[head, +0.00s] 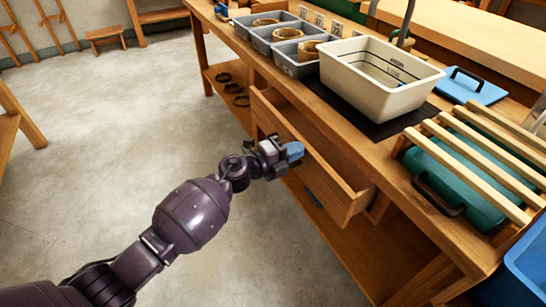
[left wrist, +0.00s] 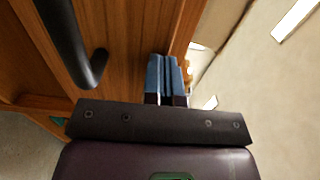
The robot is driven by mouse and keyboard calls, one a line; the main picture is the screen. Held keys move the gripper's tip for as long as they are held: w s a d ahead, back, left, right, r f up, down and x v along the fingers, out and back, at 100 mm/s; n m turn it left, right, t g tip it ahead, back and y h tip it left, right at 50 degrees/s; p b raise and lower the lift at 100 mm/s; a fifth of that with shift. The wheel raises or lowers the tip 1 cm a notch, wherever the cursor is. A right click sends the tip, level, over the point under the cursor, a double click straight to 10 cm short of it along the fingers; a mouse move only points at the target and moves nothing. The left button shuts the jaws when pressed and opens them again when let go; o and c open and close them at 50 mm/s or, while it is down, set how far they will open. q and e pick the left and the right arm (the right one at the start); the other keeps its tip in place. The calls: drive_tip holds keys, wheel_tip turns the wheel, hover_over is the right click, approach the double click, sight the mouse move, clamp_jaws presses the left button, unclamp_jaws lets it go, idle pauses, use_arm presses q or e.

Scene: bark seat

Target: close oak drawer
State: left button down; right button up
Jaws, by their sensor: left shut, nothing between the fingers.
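The oak drawer (head: 332,188) is pulled out from under the workbench top in the head view, with its inside partly visible. My left gripper (head: 293,151) is at the drawer's front panel, near the middle of its length. Its blue fingers are shut with nothing between them. In the left wrist view the closed fingers (left wrist: 166,78) point at the wooden front (left wrist: 125,50), with a dark curved handle (left wrist: 75,40) to their left. I cannot tell whether the fingertips touch the wood. My right gripper is not in view.
On the bench (head: 480,248) stand a cream bin (head: 375,90), grey bins (head: 275,40) with rings, and a green case (head: 455,180) under wooden slats. A lower shelf (head: 225,85) holds dark rings. The concrete floor (head: 110,130) left of the bench is clear.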

sight(305, 144)
use_arm(q)
drive_tip(key=shift+x, duration=1.5)
